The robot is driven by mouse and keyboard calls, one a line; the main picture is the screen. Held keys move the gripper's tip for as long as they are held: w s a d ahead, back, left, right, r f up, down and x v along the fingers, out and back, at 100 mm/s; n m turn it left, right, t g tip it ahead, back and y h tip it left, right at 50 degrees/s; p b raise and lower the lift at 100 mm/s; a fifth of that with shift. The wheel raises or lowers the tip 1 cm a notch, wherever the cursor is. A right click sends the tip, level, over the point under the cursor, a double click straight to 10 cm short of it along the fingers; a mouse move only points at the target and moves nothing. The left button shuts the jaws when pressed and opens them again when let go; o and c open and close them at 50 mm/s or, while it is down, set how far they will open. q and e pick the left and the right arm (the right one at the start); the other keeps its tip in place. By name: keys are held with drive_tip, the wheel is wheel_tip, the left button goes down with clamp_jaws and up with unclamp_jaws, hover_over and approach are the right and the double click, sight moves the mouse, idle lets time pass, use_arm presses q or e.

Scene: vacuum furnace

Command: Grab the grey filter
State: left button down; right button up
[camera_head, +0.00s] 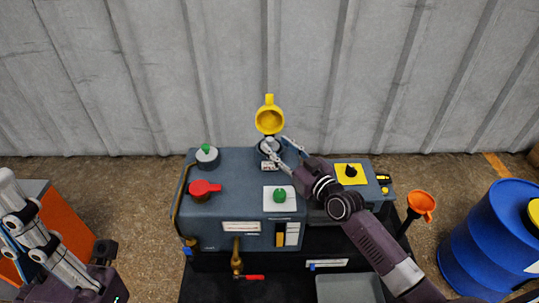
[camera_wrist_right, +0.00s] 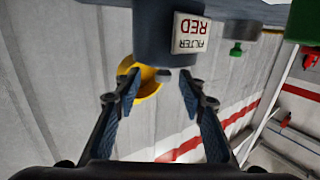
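A dark grey cylindrical body (camera_wrist_right: 165,35) with a white label reading "FILTER RED" (camera_wrist_right: 190,33) shows at the top of the right wrist view. In the head view it stands at the machine's back edge (camera_head: 268,146), partly hidden by my fingers. A yellow cup-shaped part (camera_head: 269,119) is above it; its yellow rim (camera_wrist_right: 147,88) also shows in the wrist view, with a small grey knob in front. My right gripper (camera_head: 277,142) is open, its fingers either side of this spot, with nothing clasped. My left gripper (camera_head: 30,225) is at the far left, away from the machine; its opening is unclear.
The blue-grey machine (camera_head: 215,232) carries a grey cylinder with a green knob (camera_head: 207,156), a red knob (camera_head: 205,188), a green button (camera_head: 280,196) and a black knob on a yellow plate (camera_head: 351,171). An orange funnel (camera_head: 421,204) and blue barrel (camera_head: 495,238) stand right. A corrugated wall is behind.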

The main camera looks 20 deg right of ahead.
sight(272, 143)
drive_tip(key=x, duration=0.2)
drive_tip(key=b+x, duration=0.1)
drive_tip(key=x, duration=0.1)
drive_tip(key=shift+a, duration=0.25)
clamp_jaws()
